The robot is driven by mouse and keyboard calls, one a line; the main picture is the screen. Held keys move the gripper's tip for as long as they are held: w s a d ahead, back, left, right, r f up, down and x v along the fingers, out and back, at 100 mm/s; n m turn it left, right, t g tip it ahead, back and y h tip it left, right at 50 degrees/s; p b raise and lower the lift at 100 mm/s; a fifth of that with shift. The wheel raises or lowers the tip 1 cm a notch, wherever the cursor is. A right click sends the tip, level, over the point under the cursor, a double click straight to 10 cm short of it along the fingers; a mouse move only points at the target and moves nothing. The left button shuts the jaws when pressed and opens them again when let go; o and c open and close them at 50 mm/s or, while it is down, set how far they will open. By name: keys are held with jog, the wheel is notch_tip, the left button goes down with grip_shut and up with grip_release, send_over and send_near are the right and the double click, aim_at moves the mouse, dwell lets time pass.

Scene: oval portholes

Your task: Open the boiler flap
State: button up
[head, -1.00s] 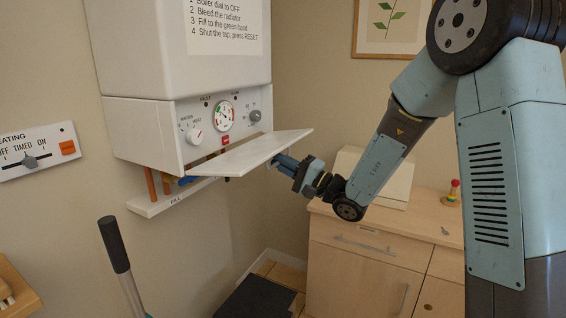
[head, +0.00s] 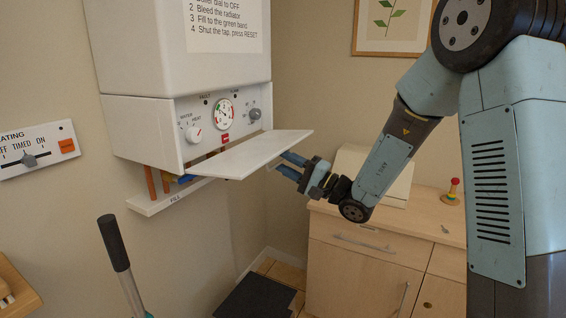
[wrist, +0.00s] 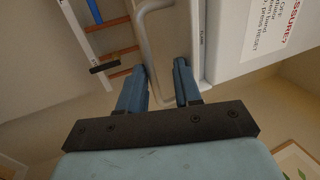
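The boiler flap (head: 250,155) is a white panel hanging out from the lower front of the white boiler (head: 185,50). It stands open, close to level, with the control panel showing above it. My gripper (head: 288,164) is at the flap's right end, just under its outer edge. Its two blue fingers are apart. In the wrist view my gripper (wrist: 160,82) shows a grey bent handle bar (wrist: 147,45) running between the spread fingers. The bar does not look clamped. The flap's outer face is mostly hidden in the head view.
Copper pipes and a blue tap (head: 186,179) sit under the boiler above a white shelf (head: 170,197). A wooden cabinet (head: 365,255) stands below right. A black-gripped lever (head: 113,243) rises in front. A heating switch panel (head: 35,150) is on the left wall.

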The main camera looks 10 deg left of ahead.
jog(key=v, duration=1.2)
jog(key=shift+d, duration=0.15)
jog(key=shift+f, duration=0.1)
jog(key=shift+c, duration=0.8)
jog(key=shift+f+m, duration=0.3)
jog(key=shift+c, duration=0.7)
jog(key=f+m, duration=0.1)
jog(key=a+f+m, duration=0.1)
jog(key=f, duration=0.1)
jog(key=f+m, duration=0.1)
jog(key=shift+w+a+f+m, duration=0.15)
jog(key=shift+w+f+m, duration=0.15)
jog(key=shift+f+m, duration=0.1)
grip_shut()
notch_tip(320, 180, down, 6)
jog(key=a+m+t+y, duration=0.1)
jog(key=a+m+y, duration=0.15)
jog(key=m, duration=1.05)
jog(key=w+a+r, duration=0.3)
jog(key=a+r, duration=0.5)
jog(key=r, duration=0.1)
jog(key=shift+r+y, duration=0.35)
